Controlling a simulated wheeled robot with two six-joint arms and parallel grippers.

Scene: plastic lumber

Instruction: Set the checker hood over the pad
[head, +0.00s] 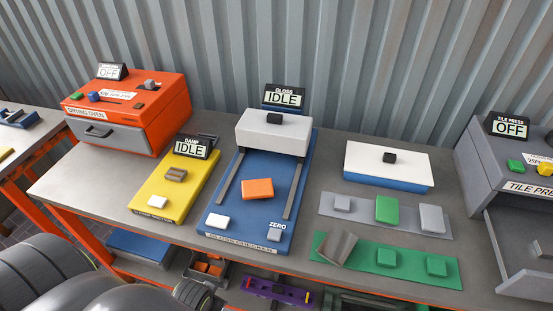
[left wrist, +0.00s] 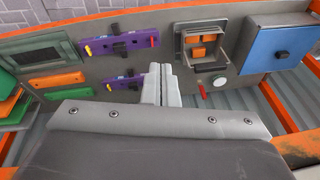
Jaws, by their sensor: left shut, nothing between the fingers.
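The gloss checker (head: 221,223) is a blue base on the table, with two dark rails. Its light grey hood (head: 259,135), with a dark knob (head: 274,118) on top, sits at the back end of the rails, below a display reading IDLE. An orange tile (head: 258,189) lies uncovered between the rails in front of the hood; any pad under it is hidden. A white block (head: 218,221) and a grey ZERO button (head: 274,235) are at the front. My left gripper (left wrist: 160,68) is shut and empty, over the lower shelf in the left wrist view. My right gripper is not in view.
A yellow damp meter (head: 160,200) and an orange drying oven (head: 130,105) stand left. A white-topped blue box (head: 388,163), grey and green strips with tiles, and a tile press (head: 510,160) stand right. Purple tools (left wrist: 120,43) lie on the lower shelf.

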